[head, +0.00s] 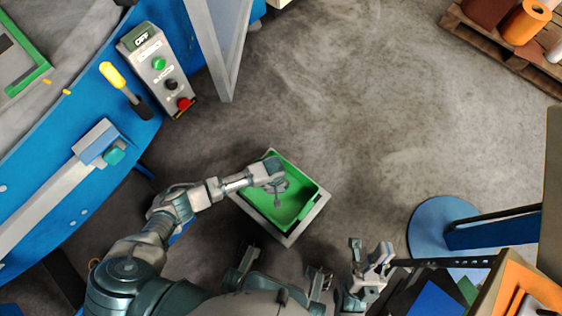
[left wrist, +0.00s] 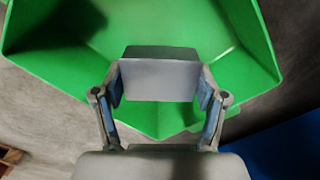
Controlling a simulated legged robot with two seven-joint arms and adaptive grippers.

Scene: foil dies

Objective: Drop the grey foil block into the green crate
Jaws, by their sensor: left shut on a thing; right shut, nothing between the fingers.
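The green crate (head: 310,198) stands open below my left arm in the head view, and its green walls fill the upper part of the left wrist view (left wrist: 240,30). My left gripper (head: 275,188) is over the inside of the crate. In the left wrist view, its two fingers (left wrist: 160,95) are shut on the grey foil block (left wrist: 160,82), one on each side. The block is in front of the crate's inside; its height above the floor of the crate is hard to tell. My right gripper (head: 372,260) is shut and empty, to the lower right of the crate.
A blue machine with a control box (head: 158,70) and a yellow-handled tool (head: 112,75) is at the left. A blue round base (head: 430,225) stands at the right. A pallet (head: 500,50) with rolls is at the top right. The floor between is clear.

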